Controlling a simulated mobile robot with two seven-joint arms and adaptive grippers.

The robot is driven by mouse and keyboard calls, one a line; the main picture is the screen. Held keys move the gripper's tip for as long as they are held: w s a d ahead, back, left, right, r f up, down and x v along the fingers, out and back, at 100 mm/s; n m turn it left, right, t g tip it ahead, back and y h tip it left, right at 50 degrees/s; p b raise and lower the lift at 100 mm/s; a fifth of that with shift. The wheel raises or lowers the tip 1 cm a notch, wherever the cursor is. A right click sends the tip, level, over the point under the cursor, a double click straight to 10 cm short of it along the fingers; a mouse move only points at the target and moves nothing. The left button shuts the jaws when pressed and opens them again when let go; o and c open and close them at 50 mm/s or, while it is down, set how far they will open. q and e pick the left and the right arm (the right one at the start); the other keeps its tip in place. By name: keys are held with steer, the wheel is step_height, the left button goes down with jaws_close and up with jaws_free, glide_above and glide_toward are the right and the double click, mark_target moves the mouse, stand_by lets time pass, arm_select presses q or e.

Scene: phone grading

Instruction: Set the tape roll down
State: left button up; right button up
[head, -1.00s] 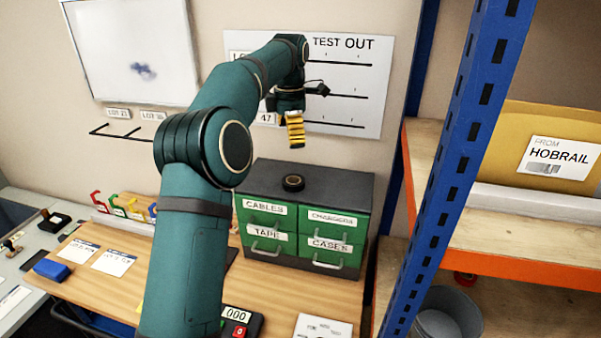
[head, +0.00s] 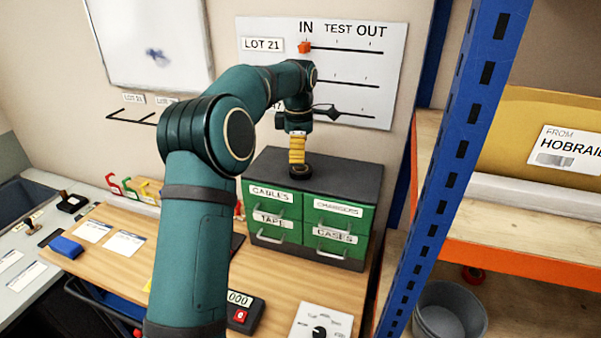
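The tape roll (head: 301,171) is a small dark ring lying flat on the dark top of the green drawer cabinet (head: 262,165), near its front middle. My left gripper (head: 298,160) points straight down, with its yellow fingers directly above the roll and reaching down to it. The fingers overlap the roll's rear part in this view. I see them side-on, so I cannot tell whether they are open or shut, or whether they grip the roll. My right gripper is out of view.
The cabinet top is clear around the roll. A whiteboard chart (head: 390,60) hangs on the wall behind. A blue rack post (head: 445,170) and a shelf stand to the right, with a grey bin (head: 448,312) below. A dial box (head: 320,322) sits on the wooden bench.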

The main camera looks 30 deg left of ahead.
mark_target(299, 168)
arm_select(q)
step_height(299, 168, down, 5)
steer(key=shift+d, duration=0.1)
steer(key=c, duration=1.2)
steer(key=shift+r+p, duration=0.45)
steer(key=shift+r, duration=4.6)
